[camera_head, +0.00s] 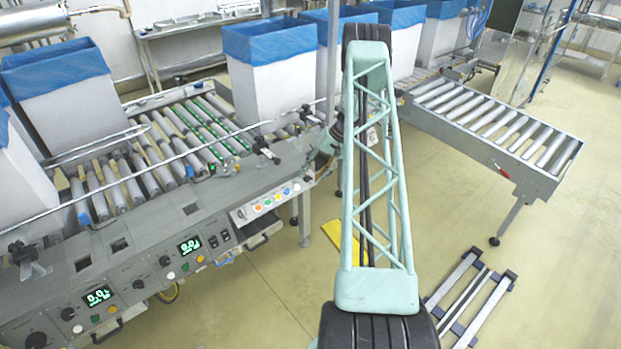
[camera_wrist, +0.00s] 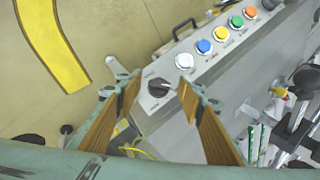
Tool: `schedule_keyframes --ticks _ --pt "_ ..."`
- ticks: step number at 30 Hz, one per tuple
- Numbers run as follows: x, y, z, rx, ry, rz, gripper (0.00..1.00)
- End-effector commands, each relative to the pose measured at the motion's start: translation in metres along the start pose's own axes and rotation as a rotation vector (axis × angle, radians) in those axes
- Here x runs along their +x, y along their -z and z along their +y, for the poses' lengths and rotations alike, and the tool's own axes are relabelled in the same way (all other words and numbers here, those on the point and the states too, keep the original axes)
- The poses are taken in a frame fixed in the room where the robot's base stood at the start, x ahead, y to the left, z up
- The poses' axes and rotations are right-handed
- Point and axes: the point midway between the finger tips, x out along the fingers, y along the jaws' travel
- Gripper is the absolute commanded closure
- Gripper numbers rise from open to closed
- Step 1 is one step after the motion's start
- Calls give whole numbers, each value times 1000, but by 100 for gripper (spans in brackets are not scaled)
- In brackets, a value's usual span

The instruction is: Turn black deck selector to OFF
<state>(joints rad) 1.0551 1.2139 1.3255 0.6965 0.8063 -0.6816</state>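The black deck selector (camera_wrist: 158,88) sits on the end of a grey button panel (camera_wrist: 213,62) in the wrist view, beside a white button (camera_wrist: 184,62). Its pointer looks turned toward the right of the picture; the small labels around it are unreadable. My gripper (camera_wrist: 160,80) is open, with its two brown-padded fingers on either side of the selector, and nothing is gripped. I cannot tell how far the fingertips stand above the knob. In the head view the panel (camera_head: 250,212) shows at the conveyor's right end, while the selector is not clearly visible and my gripper is mostly hidden.
Blue, yellow, green and orange buttons (camera_wrist: 250,12) line the panel beyond the white one. A black handle (camera_wrist: 185,28) sticks out at the panel's side. The roller conveyor (camera_head: 160,150) carries blue-lined boxes (camera_head: 270,70). A yellow floor marking (camera_wrist: 52,45) lies on open floor.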

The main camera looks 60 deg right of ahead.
Motion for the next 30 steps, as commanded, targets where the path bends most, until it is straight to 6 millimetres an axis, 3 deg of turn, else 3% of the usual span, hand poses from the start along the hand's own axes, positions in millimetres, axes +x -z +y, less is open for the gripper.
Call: schedule_keyframes --ticks 6,16,24,30 --pt "11 0 0 1 1 -1 65" --pt "12 0 0 1 0 0 65" --pt "12 0 0 1 0 0 89" --pt "12 0 1 5 3 0 89"
